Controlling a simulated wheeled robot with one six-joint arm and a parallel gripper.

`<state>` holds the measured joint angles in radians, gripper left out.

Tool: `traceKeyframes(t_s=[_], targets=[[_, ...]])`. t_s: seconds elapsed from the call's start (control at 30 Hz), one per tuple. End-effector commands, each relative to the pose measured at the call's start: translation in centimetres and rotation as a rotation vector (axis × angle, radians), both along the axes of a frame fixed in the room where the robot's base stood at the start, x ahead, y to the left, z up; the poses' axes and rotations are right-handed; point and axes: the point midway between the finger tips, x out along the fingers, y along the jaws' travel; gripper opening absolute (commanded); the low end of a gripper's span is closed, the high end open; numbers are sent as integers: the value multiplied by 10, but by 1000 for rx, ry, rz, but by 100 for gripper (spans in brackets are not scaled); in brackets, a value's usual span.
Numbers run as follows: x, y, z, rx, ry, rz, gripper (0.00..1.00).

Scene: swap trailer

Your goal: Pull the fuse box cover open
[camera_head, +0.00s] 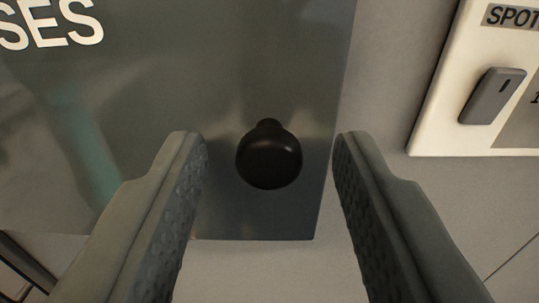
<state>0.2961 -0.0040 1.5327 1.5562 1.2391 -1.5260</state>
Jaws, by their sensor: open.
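The fuse box cover (150,110) is a dark, glossy, partly see-through panel at the left and centre of the view. Part of a white label ending in "SES" shows at its top left. A round black knob (269,160) stands out from the cover near its lower right corner. The cover lies against the wall, and I cannot tell whether it is fully shut. My gripper (270,150) is open, with one grey textured finger on each side of the knob. Neither finger visibly touches it. The right finger reaches just past the cover's right edge.
A cream panel (430,120) marked "SPOT" with a grey switch (492,95) sits on the wall at the upper right, near the right finger. The grey wall (385,90) is bare between it and the cover. A dark-edged object (22,265) shows at the lower left.

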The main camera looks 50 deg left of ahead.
Motion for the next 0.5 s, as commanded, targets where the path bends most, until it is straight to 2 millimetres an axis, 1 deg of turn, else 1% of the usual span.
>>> traceKeyframes(t_s=[0.1, 0.13, 0.33, 0.5], targets=[[0, 0, 0, 0, 0, 0, 42], [0, 0, 0, 0, 0, 0, 40], [0, 0, 0, 0, 0, 0, 1], [0, 0, 0, 0, 0, -1, 0]])
